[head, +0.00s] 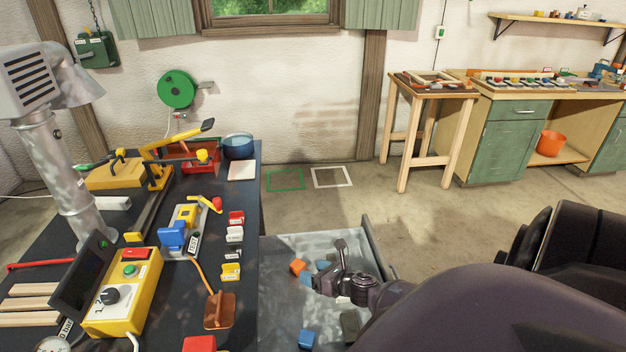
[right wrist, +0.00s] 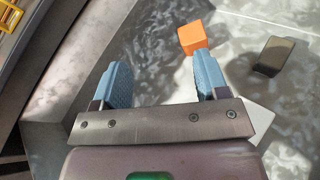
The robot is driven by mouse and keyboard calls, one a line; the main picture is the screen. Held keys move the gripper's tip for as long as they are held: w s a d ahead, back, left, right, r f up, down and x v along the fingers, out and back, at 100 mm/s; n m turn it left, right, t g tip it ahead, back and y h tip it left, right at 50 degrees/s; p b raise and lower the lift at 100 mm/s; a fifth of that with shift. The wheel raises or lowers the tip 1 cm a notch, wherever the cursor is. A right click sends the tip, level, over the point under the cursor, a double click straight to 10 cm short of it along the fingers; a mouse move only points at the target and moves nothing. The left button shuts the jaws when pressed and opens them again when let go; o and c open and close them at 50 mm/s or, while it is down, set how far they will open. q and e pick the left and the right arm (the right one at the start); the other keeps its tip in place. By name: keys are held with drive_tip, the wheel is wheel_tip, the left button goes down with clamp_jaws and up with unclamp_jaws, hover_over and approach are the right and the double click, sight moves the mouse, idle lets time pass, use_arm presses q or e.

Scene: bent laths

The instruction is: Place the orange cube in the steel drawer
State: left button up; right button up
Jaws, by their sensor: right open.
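The orange cube (head: 298,266) lies on the floor of the open steel drawer (head: 284,246), near its left side in the head view. In the right wrist view the orange cube (right wrist: 192,37) sits beyond the fingertips, in front of the right-hand finger and apart from it. My right gripper (head: 314,272) is low over the drawer with its blue-padded fingers pointing left toward the cube. In the right wrist view my right gripper (right wrist: 162,85) is open with nothing between its fingers. My left gripper is not in view.
A blue cube (head: 306,338) and a dark block (head: 350,322) also lie in the drawer. The drawer's raised right wall (head: 380,250) stands beyond my right gripper. The dark workbench (head: 244,190) at left carries tools and a yellow control box (head: 125,290). The floor behind is mostly clear.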

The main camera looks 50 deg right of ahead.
drive_tip(key=s+a+r+m+t, duration=0.2)
drive_tip(key=s+a+r+m, duration=0.1)
drive_tip(key=a+r+m, duration=0.9)
drive_tip(key=s+a+f+m+g, duration=0.1)
drive_tip(key=s+a+f+m, duration=0.1)
drive_tip(key=s+m, duration=0.2)
drive_tip(key=s+a+f+m+g+h, duration=0.1)
drive_tip(key=s+a+f+m+g, duration=0.1)
drive_tip(key=m, duration=0.8)
drive_tip(key=s+a+f+m+g, duration=0.1)
drive_tip(key=s+a+f+m, duration=0.2)
drive_tip(key=s+m, duration=0.3)
drive_tip(key=shift+s+f+m+g, duration=0.2)
drive_tip(key=shift+f+m+g, duration=0.25)
drive_tip(key=shift+m, duration=0.15)
